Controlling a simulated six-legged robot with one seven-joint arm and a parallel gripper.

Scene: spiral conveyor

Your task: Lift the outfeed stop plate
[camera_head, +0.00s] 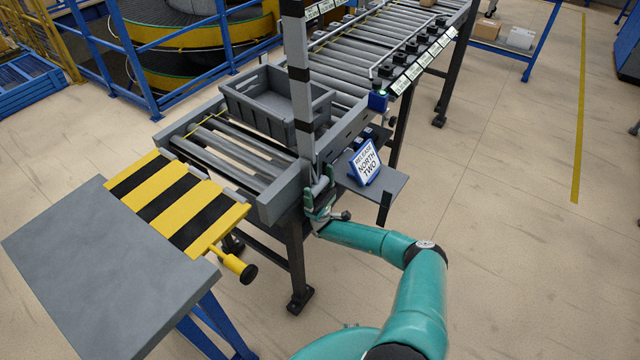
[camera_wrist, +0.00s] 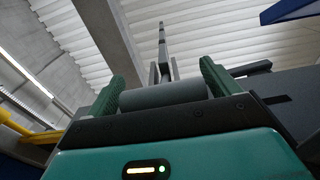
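A yellow-and-black striped plate (camera_head: 178,198) lies flat between the conveyor's near end and a grey table. A yellow handle with a black knob (camera_head: 240,268) sticks out from its near side. No label shows whether this is the outfeed stop plate. My gripper (camera_head: 320,198) is at the conveyor's near right corner, at the foot of the banded post, right of the striped plate and apart from it. In the wrist view, a grey cylinder (camera_wrist: 163,95) fills the gap between my green fingers (camera_wrist: 160,85). Whether they clamp it is unclear.
An empty-looking grey tote (camera_head: 268,100) sits on the conveyor rollers. A sign reading "RELEASE NORTH TWO" (camera_head: 366,163) stands on a small side shelf to the right. The grey table (camera_head: 100,265) is at left. Open floor (camera_head: 530,220) lies to the right.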

